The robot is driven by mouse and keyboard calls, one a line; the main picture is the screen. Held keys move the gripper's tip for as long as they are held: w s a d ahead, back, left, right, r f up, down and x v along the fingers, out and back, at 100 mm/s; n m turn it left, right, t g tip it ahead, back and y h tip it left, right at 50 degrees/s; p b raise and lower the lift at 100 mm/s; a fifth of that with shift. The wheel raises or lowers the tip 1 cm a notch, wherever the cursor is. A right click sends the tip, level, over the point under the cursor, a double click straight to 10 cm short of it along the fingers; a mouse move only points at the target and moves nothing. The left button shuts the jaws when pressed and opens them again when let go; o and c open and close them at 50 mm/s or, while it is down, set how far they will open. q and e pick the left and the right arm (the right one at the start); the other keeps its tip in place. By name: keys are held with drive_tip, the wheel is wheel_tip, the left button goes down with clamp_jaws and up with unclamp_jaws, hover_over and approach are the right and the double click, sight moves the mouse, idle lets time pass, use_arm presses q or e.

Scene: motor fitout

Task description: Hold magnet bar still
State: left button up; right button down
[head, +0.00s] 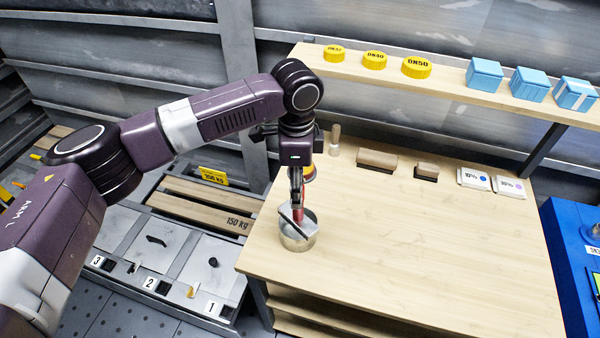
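My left gripper (297,193) points down over a round metal cup (298,242) near the left edge of the wooden bench. It appears shut on the magnet bar (299,214), whose red part shows below the fingers. The bar's lower end is in or just above the cup mouth. A grey flat piece slants across the cup opening beside the red part; I cannot tell whether it belongs to the bar. The cup's inside is mostly hidden. My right gripper is not in view.
The wooden bench (400,250) is clear in front and to the right. A small post (335,140), wooden blocks (377,160) and two white labelled boxes (474,179) stand at its back. Yellow caps (417,68) and blue boxes (528,85) line the shelf above.

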use_arm(q)
wheel_tip(320, 180, down, 3)
drive_tip(key=shift+f+p, duration=0.15)
drive_tip(key=shift+p, duration=0.2)
drive_tip(key=shift+d+f, duration=0.1)
drive_tip(key=shift+f, duration=0.3)
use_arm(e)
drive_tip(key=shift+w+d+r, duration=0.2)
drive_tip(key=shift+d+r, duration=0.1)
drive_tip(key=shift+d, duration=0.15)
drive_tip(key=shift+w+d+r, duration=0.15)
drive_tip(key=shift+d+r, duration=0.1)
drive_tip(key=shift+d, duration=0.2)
use_arm(q)
drive_tip(key=shift+c, duration=0.4)
drive_tip(key=c, duration=1)
clamp_jaws()
drive_tip(key=shift+o, duration=1.6)
unclamp_jaws()
clamp_jaws()
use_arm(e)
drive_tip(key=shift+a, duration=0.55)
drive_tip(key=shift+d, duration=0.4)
